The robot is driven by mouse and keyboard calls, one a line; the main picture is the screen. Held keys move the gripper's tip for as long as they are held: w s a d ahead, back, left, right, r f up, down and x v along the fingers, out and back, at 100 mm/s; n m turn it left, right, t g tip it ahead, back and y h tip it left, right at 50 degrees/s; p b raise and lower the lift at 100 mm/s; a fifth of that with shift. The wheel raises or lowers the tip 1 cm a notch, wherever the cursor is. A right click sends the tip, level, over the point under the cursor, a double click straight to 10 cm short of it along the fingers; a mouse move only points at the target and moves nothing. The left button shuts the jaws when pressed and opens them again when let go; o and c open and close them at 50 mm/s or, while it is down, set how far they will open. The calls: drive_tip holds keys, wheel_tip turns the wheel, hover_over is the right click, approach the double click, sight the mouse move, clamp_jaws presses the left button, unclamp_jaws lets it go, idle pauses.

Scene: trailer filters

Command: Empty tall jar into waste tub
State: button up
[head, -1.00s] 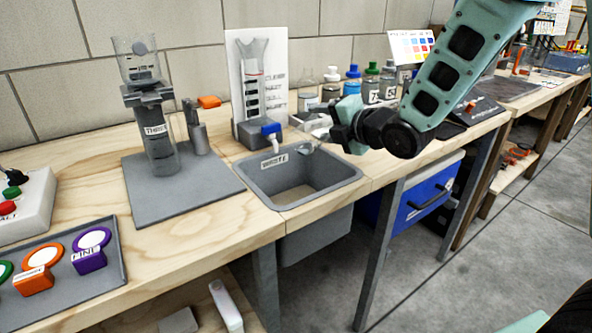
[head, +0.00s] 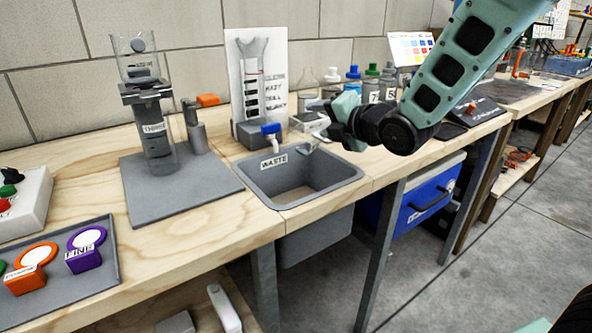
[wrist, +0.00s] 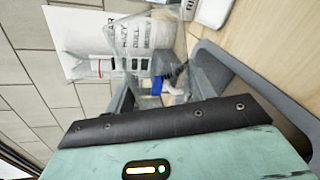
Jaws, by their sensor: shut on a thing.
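The waste tub (head: 345,183) is a grey basin set into the bench, labelled WASTE. Its rim also shows in the wrist view (wrist: 240,68). My gripper (head: 338,128) is above the tub's back right corner, shut on the clear tall jar. In the wrist view the jar (wrist: 148,62) is see-through, with the chart and tap showing behind it. The jar's mouth and contents are hard to make out. In the head view a small pale part near the tub's back edge cannot be told clearly. My fingertips are mostly hidden.
A blue-handled tap (head: 270,129) and a clarity chart (head: 258,75) stand behind the tub. A clear column on a stand (head: 155,140) is at left. Several capped bottles (head: 372,80) stand behind my gripper. A tray with coloured pieces (head: 110,275) lies front left.

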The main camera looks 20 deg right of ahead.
sight(317, 115)
drive_tip(key=shift+s+a+r+n+t+h+b, duration=0.25)
drive_tip(key=shift+a+r+n+b, duration=0.4)
drive_tip(key=shift+b, duration=0.6)
drive_tip(key=shift+s+a+r+n+t+h+b, duration=0.2)
drive_tip(key=shift+a+n+b, duration=0.25)
drive_tip(key=shift+n+b, duration=0.6)
idle(0.8)
idle(0.7)
